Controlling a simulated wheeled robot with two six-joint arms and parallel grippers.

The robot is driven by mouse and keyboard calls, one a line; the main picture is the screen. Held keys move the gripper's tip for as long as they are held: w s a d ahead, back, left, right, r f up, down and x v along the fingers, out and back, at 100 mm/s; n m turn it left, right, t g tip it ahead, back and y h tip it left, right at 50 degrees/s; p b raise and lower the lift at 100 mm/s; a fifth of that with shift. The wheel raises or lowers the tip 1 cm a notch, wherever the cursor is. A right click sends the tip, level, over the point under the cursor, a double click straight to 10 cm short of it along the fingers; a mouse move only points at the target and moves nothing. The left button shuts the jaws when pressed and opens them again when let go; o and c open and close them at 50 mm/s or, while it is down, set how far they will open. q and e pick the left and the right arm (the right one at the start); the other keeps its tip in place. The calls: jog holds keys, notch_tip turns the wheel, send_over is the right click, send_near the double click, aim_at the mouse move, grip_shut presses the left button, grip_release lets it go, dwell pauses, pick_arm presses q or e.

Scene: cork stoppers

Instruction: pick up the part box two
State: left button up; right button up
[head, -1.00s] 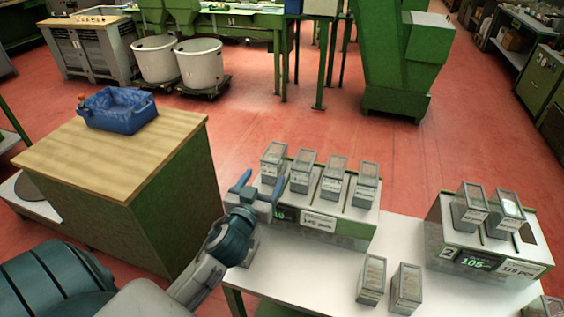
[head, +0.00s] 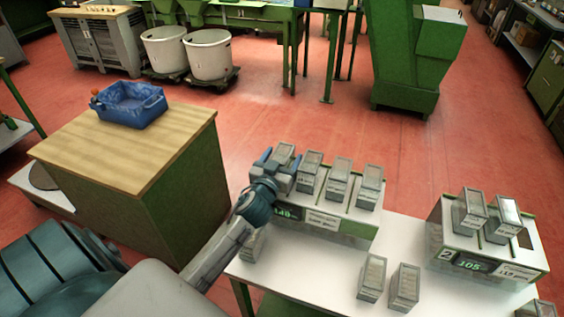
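Several grey, clear-topped part boxes stand in a row on the left station: the leftmost box (head: 284,150), then a second (head: 309,170), a third (head: 339,182) and a fourth (head: 370,186). I cannot read which is box two. My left gripper (head: 279,161) is at the leftmost box, its blue fingers apart on either side of its upper part. The gripper body hides the box's lower front, and contact is unclear. The right station (head: 442,236), marked 2, holds two more boxes, one (head: 471,213) left of the other (head: 504,217). My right gripper is out of view.
Loose boxes stand on the white table (head: 323,262): two at the front, one (head: 372,278) beside another (head: 404,287), one (head: 252,245) by my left arm, and one (head: 537,309) at lower right. A blue bin (head: 130,104) sits on the wood-topped cabinet (head: 105,155).

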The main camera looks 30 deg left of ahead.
pick_arm(q)
jog(key=c, duration=1)
jog(key=shift+c, duration=0.2)
jog(key=shift+r, duration=0.15)
